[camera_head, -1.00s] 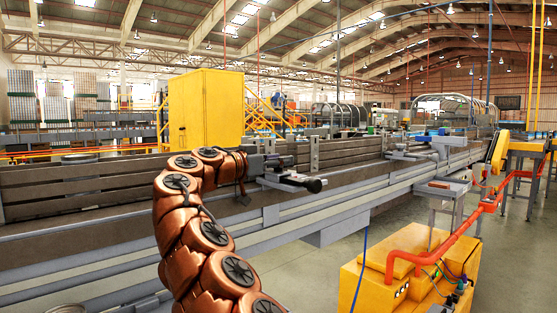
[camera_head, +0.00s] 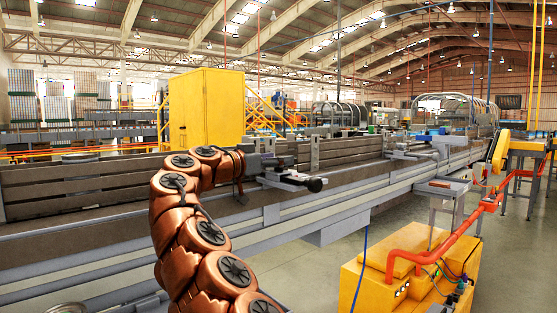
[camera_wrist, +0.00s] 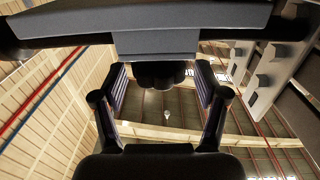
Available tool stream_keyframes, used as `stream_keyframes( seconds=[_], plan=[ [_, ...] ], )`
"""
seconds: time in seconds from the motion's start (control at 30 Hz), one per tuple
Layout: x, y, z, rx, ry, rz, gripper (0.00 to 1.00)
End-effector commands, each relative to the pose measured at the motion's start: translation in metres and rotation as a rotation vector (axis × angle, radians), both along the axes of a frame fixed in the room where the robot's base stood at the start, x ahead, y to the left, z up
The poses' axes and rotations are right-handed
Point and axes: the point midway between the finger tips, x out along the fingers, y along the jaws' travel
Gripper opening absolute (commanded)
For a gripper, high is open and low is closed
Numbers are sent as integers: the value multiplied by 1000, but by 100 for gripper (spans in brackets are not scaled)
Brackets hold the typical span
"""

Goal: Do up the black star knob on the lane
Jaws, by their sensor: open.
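The black star knob (camera_wrist: 160,75) shows in the wrist view as a dark lobed shape just under a grey block (camera_wrist: 155,44). My gripper (camera_wrist: 162,90) is open, with one dark finger to the left of the knob and one to the right. Gaps show between both fingers and the knob, so neither seems to touch it. In the head view my copper arm reaches to the lane (camera_head: 110,222), and its end is beside a grey bracket (camera_head: 285,178) on the lane's side. I cannot make out the knob or the fingertips clearly there.
A black round end (camera_head: 316,185) sticks out from the bracket toward the right. A yellow machine (camera_head: 405,270) with an orange pipe stands on the floor at the lower right. A yellow cabinet (camera_head: 205,108) stands behind the lane. The floor between lane and machine is clear.

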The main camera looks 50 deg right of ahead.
Motion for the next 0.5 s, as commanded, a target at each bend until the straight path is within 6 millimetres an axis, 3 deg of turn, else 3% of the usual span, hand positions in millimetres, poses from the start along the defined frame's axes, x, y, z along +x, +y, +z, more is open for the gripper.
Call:
stream_keyframes(
  seconds=[0.5],
  plan=[
    [12,90,1,-3,0,5,73]
  ],
)
